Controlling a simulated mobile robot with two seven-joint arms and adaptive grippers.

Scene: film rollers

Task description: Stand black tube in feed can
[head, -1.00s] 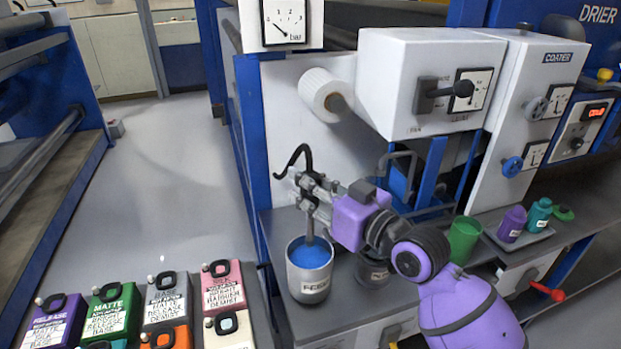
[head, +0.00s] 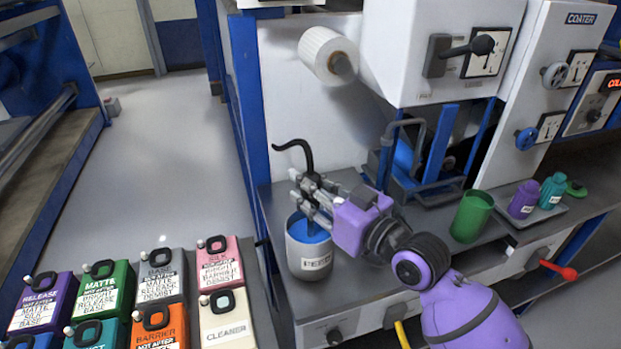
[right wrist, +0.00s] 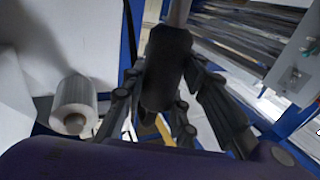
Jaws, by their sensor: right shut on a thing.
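The black tube (head: 304,150) has a hooked upper end and stands roughly upright. My right gripper (head: 311,190) is shut on it just above the feed can. The feed can (head: 312,263) is a grey, labelled can holding blue liquid, on the bench's left end. The tube's lower part goes down inside the can's rim; its tip is hidden, so I cannot tell whether it touches the bottom. In the right wrist view, a dark shape (right wrist: 166,65) fills the space between the fingers. My left gripper is not in view.
A white roll (head: 328,54) and the coater (head: 430,50) are above and behind. Several coloured, labelled jugs (head: 160,325) stand at lower left.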

